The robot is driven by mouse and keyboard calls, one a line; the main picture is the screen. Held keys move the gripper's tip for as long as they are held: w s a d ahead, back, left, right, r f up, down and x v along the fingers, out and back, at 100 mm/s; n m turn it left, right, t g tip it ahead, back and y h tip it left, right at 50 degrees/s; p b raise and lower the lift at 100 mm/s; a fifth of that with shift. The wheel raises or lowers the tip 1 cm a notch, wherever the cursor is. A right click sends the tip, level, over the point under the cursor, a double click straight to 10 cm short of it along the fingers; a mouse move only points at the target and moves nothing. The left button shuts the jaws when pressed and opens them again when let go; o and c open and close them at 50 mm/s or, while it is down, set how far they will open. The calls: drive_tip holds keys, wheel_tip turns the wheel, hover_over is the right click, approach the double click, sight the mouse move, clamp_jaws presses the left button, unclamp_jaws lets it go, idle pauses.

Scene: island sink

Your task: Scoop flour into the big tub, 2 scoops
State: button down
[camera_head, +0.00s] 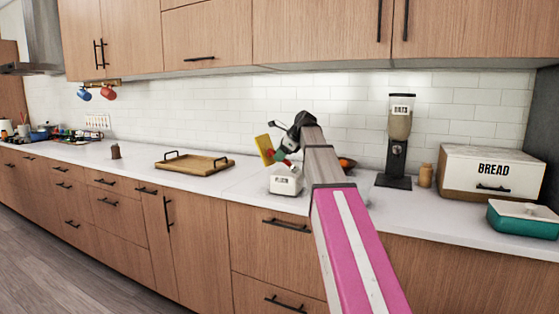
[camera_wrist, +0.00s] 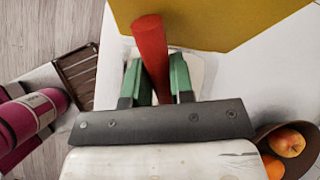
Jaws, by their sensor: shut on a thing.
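My gripper (camera_head: 281,157) is shut on the red handle (camera_wrist: 150,45) of a yellow scoop (camera_head: 264,149). In the wrist view its green fingers (camera_wrist: 157,75) press on both sides of the handle, and the yellow scoop (camera_wrist: 215,20) fills the top. In the head view the scoop is tilted, just above and left of a white tub labelled FLOUR (camera_head: 286,183) on the counter. The inside of the scoop and any flour in it are hidden. A teal tub (camera_head: 522,221) with a pale top stands at the far right; I cannot tell whether it is the big tub.
A wooden tray (camera_head: 194,163) lies left of the flour tub. To the right are a fruit bowl (camera_wrist: 274,160), partly behind my arm, an oats dispenser (camera_head: 398,140), a jar (camera_head: 426,176) and a bread box (camera_head: 490,174). Upper cabinets (camera_head: 312,35) hang above. The counter between the tray and flour tub is clear.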

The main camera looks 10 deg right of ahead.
drive_tip(key=shift+r, duration=2.9)
